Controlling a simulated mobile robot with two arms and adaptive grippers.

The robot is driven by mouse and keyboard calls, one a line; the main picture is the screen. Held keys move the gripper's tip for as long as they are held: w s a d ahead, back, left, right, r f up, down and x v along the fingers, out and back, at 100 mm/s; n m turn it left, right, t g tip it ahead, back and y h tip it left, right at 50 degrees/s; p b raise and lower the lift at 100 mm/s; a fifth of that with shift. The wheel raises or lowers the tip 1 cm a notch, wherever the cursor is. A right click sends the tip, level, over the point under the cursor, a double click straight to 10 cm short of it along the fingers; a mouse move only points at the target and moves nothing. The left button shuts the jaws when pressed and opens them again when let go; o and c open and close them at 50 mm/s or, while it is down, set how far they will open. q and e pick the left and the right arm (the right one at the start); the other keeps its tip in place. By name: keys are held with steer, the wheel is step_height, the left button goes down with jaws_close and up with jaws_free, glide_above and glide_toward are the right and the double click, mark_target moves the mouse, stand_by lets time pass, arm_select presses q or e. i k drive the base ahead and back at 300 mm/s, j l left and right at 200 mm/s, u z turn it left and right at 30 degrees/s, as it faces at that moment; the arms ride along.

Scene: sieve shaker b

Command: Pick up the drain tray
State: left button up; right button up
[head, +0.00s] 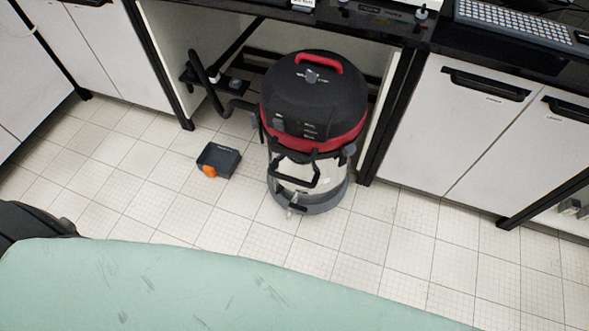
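A small dark grey box-like piece (222,157) lies on the tiled floor left of the vacuum cleaner. It has an orange part (209,171) at its near corner and a label on top too small to read. It may be the drain tray, but I cannot tell for certain; nothing else in view looks clearly like one. Neither of my grippers shows in the head view, and nothing is seen touching the dark piece.
A black and red vacuum cleaner (312,95) with a clear lower tank stands under the black counter, its hose at the left. White cabinets (455,125) flank the opening. A keyboard (515,22) sits on the counter. The floor in front (165,205) is clear.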

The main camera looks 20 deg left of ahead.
mark_target(215, 160)
steer(key=u, duration=1.35)
steer(key=i+j+z, duration=0.15)
steer(key=z, duration=0.35)
steer(key=j+z, duration=0.35)
steer(key=z, duration=0.15)
steer(key=i+j, duration=0.05)
